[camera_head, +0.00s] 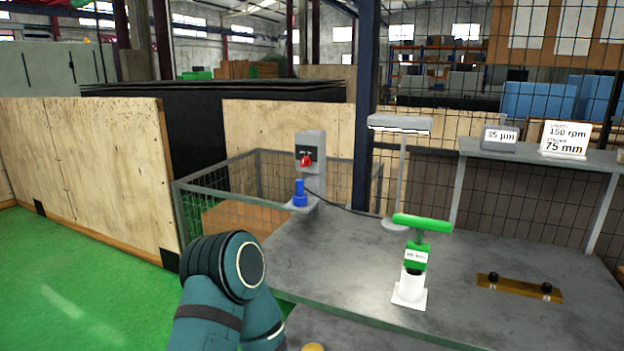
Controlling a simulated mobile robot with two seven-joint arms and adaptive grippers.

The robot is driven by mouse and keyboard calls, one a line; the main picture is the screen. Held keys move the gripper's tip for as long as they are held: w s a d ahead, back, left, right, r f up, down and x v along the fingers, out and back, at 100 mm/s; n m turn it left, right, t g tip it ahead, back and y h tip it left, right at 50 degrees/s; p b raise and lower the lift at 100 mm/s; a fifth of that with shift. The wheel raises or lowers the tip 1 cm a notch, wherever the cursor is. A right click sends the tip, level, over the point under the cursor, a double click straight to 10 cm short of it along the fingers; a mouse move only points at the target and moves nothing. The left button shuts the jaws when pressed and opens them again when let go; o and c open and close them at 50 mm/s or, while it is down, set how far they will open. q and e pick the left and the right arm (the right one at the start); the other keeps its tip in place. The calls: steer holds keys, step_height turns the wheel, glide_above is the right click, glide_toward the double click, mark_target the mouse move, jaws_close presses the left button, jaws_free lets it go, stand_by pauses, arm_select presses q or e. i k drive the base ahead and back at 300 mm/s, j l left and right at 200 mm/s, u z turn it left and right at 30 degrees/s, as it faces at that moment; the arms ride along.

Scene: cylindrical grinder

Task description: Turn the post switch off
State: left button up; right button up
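The post switch (308,152) is a grey box on a grey post at the back left corner of the grey table. A red knob (305,161) sits on its front face, with a small dark label above it. The knob is too small to tell which way it is turned. Teal links of one of my arms rise at the bottom, left of centre, in front of the table and well short of the switch. Neither gripper is in view.
A blue upright object (299,193) stands just below the switch. A green-handled tool (421,223) stands in a white holder (409,289). A lamp (399,124), a brass-coloured bar (519,288) and a shelf with signs (540,152) are to the right. A wire-mesh bin (229,214) is left.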

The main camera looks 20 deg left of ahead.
mark_target(306, 161)
steer(key=j+z, duration=0.1)
steer(key=z, duration=0.35)
steer(key=j+z, duration=0.1)
steer(key=z, duration=0.35)
steer(key=j+z, duration=0.35)
steer(key=k+j+z, duration=0.15)
steer(key=j+z, duration=0.25)
steer(key=j, duration=0.15)
steer(key=k+j+z, duration=0.1)
steer(key=j, duration=0.2)
steer(key=k+j+z, duration=0.15)
steer(key=j, duration=0.15)
steer(key=k+j+z, duration=0.1)
steer(key=j, duration=0.2)
steer(key=k+j, duration=0.3)
steer(key=j, duration=0.15)
steer(key=k+j+z, duration=0.1)
steer(key=k+j, duration=0.15)
steer(key=j, duration=0.15)
